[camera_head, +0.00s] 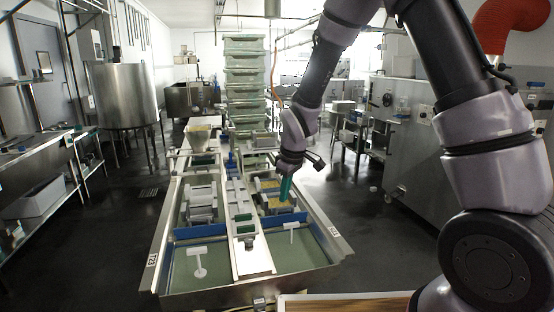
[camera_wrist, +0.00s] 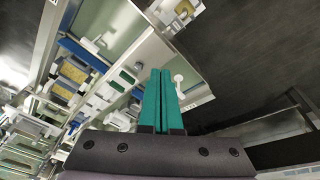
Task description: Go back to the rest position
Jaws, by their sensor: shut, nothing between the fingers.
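My gripper (camera_head: 285,188) hangs at the end of my arm above the right half of the steel press table (camera_head: 160,250) in the head view. Its green fingers point down and carry nothing. In the wrist view the two green fingers of my gripper (camera_wrist: 157,95) lie side by side, closed together. The gripper is apart from the blocks and moulds below it, as far as the head view shows.
The table holds yellowish filled moulds (camera_head: 270,185), a white T-shaped tool (camera_head: 197,262) on the left and another (camera_head: 291,232) on the right. Green stacked crates (camera_head: 244,80) stand behind. A steel machine (camera_head: 410,150) is at right. Dark floor lies on both sides.

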